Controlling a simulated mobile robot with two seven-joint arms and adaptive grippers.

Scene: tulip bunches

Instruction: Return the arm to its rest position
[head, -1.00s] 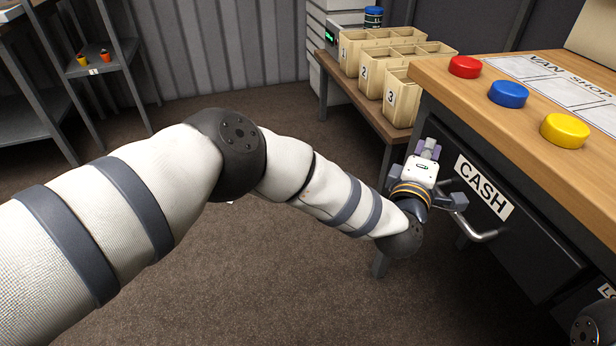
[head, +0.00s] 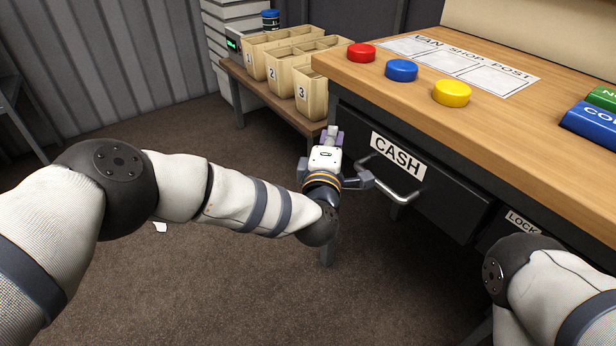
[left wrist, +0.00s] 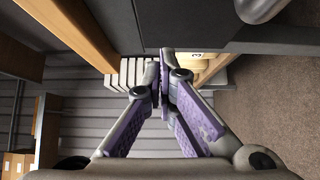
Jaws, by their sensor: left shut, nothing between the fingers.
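My left arm reaches in from the left of the head view. Its gripper (head: 333,133) is beside the front of the desk (head: 336,88), left of the closed drawer marked CASH (head: 440,196) and its metal handle (head: 404,195). The fingers are shut and empty. In the left wrist view, the purple-padded fingers (left wrist: 165,62) come together at the tips with nothing between them. My right arm shows only in part at the lower right of the head view; its gripper is out of view.
Numbered wooden crates (head: 312,95) stand on a low bench (head: 262,98) behind the gripper. Red (head: 361,52), blue (head: 401,70) and yellow (head: 452,92) buttons sit on the desktop. The brown floor (head: 215,285) is mostly open in front of the desk.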

